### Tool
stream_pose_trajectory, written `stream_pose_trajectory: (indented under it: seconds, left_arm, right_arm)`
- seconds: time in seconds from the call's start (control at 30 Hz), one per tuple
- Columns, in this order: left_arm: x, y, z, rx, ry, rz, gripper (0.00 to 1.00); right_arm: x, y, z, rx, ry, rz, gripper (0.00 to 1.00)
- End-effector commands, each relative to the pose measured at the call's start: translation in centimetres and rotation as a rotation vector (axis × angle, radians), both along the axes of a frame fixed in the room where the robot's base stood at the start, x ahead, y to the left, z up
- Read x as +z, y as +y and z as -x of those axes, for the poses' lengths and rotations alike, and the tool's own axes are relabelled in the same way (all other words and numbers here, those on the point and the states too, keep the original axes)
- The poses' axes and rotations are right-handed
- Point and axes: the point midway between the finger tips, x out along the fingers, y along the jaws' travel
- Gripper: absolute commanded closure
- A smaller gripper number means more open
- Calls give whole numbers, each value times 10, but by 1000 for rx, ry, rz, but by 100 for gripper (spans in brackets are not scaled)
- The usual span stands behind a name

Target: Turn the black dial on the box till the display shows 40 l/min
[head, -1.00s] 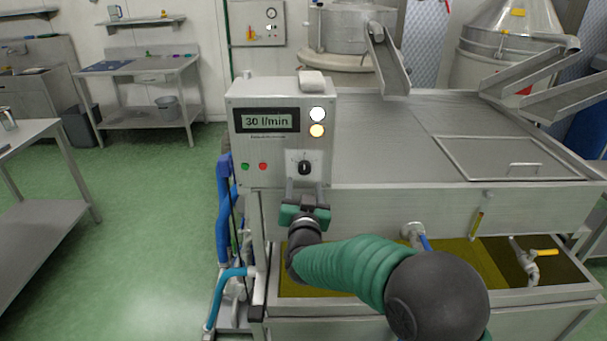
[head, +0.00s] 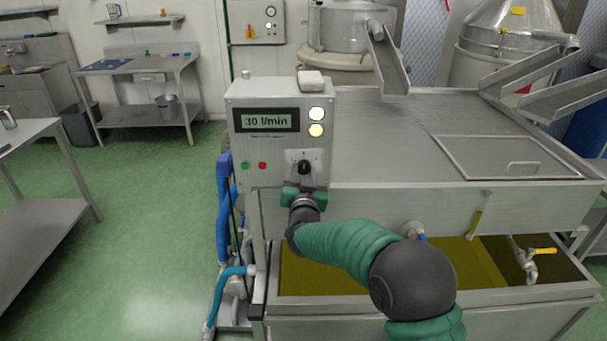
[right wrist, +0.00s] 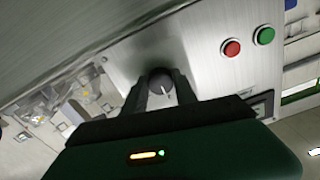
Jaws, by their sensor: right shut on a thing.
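The metal control box (head: 245,148) stands at the left end of the steel machine. Its display (head: 266,121) reads 30 l/min. The black dial (head: 304,167) is low on the right of the box's front. My right gripper (head: 304,173) reaches it from below and is shut on it. In the right wrist view the two dark fingers (right wrist: 163,93) stand on either side of the dial (right wrist: 160,78), whose white pointer mark shows between them. The dial's scale is mostly hidden. My left gripper is in neither current view.
Green (head: 245,166) and red (head: 262,166) buttons sit left of the dial. A tank with a yellow-handled tap (head: 543,251) lies below right. Blue hoses (head: 222,205) run down the left. Open green floor lies left.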

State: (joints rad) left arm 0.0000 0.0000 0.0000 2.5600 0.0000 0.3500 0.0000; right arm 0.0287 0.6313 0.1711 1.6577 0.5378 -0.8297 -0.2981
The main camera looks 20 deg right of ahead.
Motion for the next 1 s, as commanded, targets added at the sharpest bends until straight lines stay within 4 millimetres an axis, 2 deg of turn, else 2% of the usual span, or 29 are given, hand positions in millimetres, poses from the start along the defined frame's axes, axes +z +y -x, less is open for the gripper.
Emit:
stream_pose_trajectory:
  seconds: [0.47, 0.67, 1.0]
  left_arm:
    - [-8, 0, 0, 0, 0, 0, 44]
    - [-22, 0, 0, 0, 0, 0, 44]
    - [-54, 0, 0, 0, 0, 0, 44]
  right_arm:
    - [-2, 0, 0, 0, -16, -55, 100]
    - [-3, 0, 0, 0, -50, -170, 100]
    - [-4, 1, 0, 0, -135, -468, 100]
